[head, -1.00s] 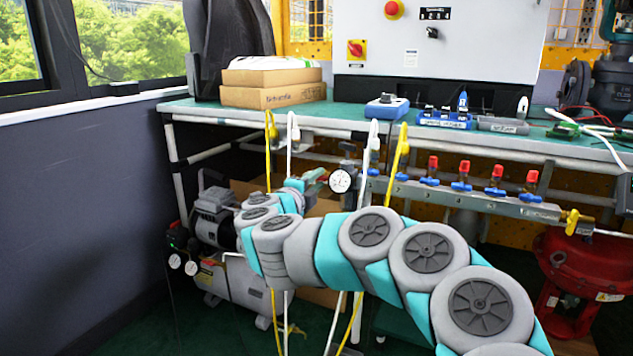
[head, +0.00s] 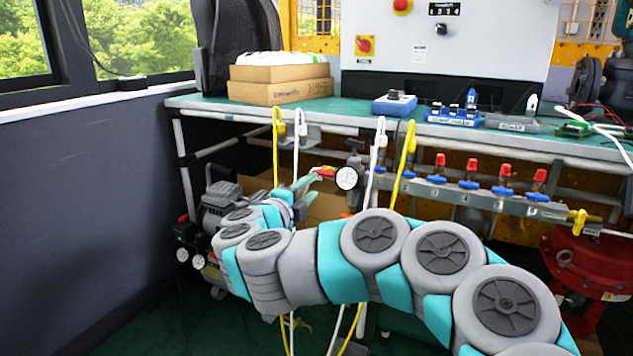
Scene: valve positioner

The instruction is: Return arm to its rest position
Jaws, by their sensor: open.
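My arm reaches from the lower right to the left across the head view, in front of the workbench. My gripper (head: 308,182), with pale teal fingers, is small in the picture, under the bench edge and just left of the round pressure gauge (head: 346,177). It is open, and I see nothing held in it. A red handle (head: 325,172) shows just beyond the fingertips. I cannot tell whether the fingers touch it. My wrist and forearm hide part of the compressor (head: 218,205) on the floor.
The workbench (head: 350,112) carries cardboard boxes (head: 280,92) and a blue device (head: 394,104). Yellow and white hoses hang from its front edge near my arm. A manifold with red-topped valves (head: 471,172) runs below it. A dark wall (head: 85,215) stands at the left.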

